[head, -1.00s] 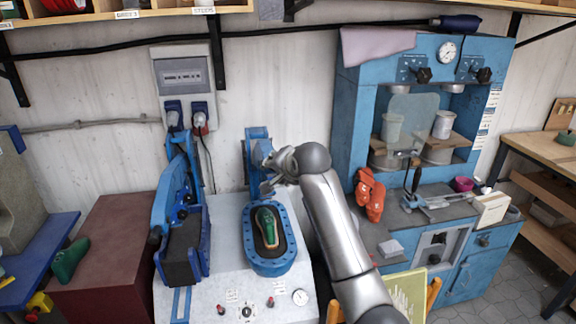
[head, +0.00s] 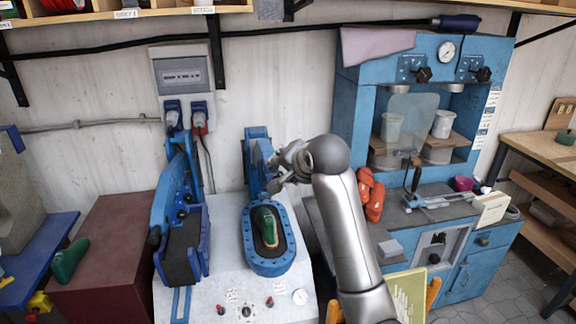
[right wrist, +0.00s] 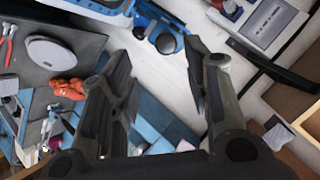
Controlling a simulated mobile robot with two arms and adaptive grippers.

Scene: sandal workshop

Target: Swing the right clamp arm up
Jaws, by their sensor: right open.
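The right clamp arm (head: 257,146) is blue and stands up behind the oval blue press bed (head: 269,265), close to the wall. A green shoe form (head: 267,227) lies uncovered in that bed. My right gripper (head: 273,172) is just right of the clamp arm, partly hidden by my own arm link. In the right wrist view my right gripper (right wrist: 158,50) has its fingers wide apart with nothing between them. A blue part of the machine with a dark round knob shows beyond the fingertips there. Whether they touch the clamp arm is unclear. My left gripper is not seen.
The left clamp arm (head: 171,188) and its blue bed (head: 202,235) are on the left of the same pale machine top (head: 215,278). A blue press cabinet (head: 349,125) stands to the right.

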